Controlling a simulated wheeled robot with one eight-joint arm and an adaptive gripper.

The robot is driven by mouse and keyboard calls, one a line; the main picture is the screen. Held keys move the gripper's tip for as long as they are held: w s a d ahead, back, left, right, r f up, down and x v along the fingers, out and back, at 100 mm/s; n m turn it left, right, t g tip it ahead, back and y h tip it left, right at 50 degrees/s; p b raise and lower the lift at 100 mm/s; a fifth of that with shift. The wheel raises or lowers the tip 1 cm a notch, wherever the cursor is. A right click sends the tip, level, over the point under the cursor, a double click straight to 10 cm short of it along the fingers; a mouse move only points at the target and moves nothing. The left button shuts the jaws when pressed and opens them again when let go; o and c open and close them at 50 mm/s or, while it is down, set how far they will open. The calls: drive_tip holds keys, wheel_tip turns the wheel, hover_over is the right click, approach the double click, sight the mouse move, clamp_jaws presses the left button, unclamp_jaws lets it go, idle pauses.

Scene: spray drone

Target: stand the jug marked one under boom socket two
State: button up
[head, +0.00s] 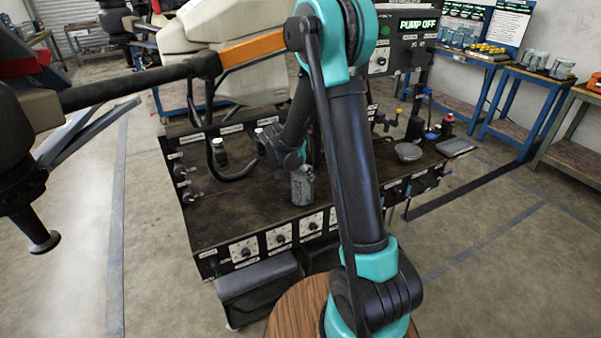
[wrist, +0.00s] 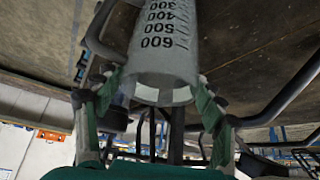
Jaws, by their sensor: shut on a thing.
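A grey, clear-walled measuring jug (head: 302,188) is at the middle of the dark bench top, partly behind my arm in the head view. In the wrist view the jug (wrist: 166,45) shows black marks from 300 to 600 and a handle on its left. My gripper (wrist: 160,98) is shut on the jug, one green finger on each side. In the head view my gripper (head: 298,162) is at the jug's upper part. I cannot tell whether the jug touches the bench. No mark one is legible on it. I cannot make out which socket is number two.
The dark bench (head: 240,215) has labelled dials on its front edge. A black boom (head: 130,88) with a hanging nozzle crosses the left. A pale tank (head: 225,45) stands behind. More jugs (head: 536,60) sit on a blue table at the right. A lit sign reads PUMP OFF (head: 418,23).

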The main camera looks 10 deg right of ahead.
drive_tip(key=shift+f, duration=0.15)
drive_tip(key=o, duration=1.4)
drive_tip(key=shift+o, duration=0.2)
drive_tip(key=v, duration=0.8)
drive_tip(key=s+d+f+n+y, duration=0.1)
drive_tip(key=s+d+n, duration=0.1)
drive_tip(key=s, duration=0.7)
drive_tip(key=s+d+n+y, duration=0.2)
drive_tip(key=s+d+n, duration=0.1)
drive_tip(key=s, duration=0.6)
drive_tip(key=s+d+f+n+y, duration=0.1)
drive_tip(key=s+n, duration=0.3)
drive_tip(key=s, duration=0.5)
drive_tip(key=shift+d+f+y, duration=0.3)
drive_tip(key=shift+d+y, duration=0.1)
drive_tip(key=shift+d, duration=0.4)
